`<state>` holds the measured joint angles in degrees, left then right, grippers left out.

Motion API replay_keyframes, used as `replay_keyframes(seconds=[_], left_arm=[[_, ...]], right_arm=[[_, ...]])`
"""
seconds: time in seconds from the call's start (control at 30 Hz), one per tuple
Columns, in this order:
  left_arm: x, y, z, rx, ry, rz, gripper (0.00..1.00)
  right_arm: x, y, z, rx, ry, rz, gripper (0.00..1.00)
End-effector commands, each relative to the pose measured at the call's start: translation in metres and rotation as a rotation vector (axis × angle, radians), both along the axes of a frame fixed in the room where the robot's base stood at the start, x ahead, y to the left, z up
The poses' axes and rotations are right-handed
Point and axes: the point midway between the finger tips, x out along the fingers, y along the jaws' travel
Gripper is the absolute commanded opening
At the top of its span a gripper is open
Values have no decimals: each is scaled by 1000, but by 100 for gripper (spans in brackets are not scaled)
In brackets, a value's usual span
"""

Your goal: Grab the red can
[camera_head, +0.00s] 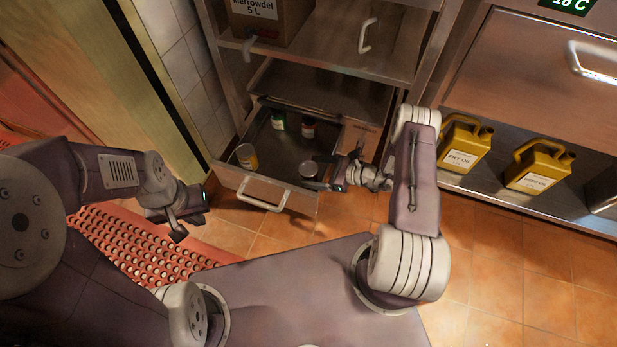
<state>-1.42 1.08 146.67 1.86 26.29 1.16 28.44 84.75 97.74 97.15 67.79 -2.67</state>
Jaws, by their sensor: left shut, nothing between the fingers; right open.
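A can with a red band and pale top (308,128) stands at the back of the open drawer (225,172), right of a green can (278,120). A yellow can (247,157) stands at the drawer's front left. Another can with a greyish top (309,169) is at the front right; its side is mostly hidden. My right gripper (322,172) is open at the drawer's right front, close by the greyish-topped can; I cannot tell whether it touches it. My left gripper (188,222) is shut and empty, outside the drawer to the left.
The drawer's front has a white handle (263,195). Yellow oil jugs (463,145) stand on a low shelf at right. A red perforated mat (130,245) lies at left.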

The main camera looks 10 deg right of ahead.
Motion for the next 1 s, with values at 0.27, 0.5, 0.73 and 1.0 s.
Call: replay_keyframes(seconds=[0.27,0.5,0.73,1.0], left_arm=[[0,0,-39,0,1,0,0],[0,0,-36,0,0,0,0],[0,0,-36,0,0,0,0],[0,0,-36,0,0,0,0]], right_arm=[[21,39,-18,0,0,5,84],[23,40,-15,0,0,1,84],[23,40,-15,0,1,2,26],[23,40,-14,1,-1,2,0]])
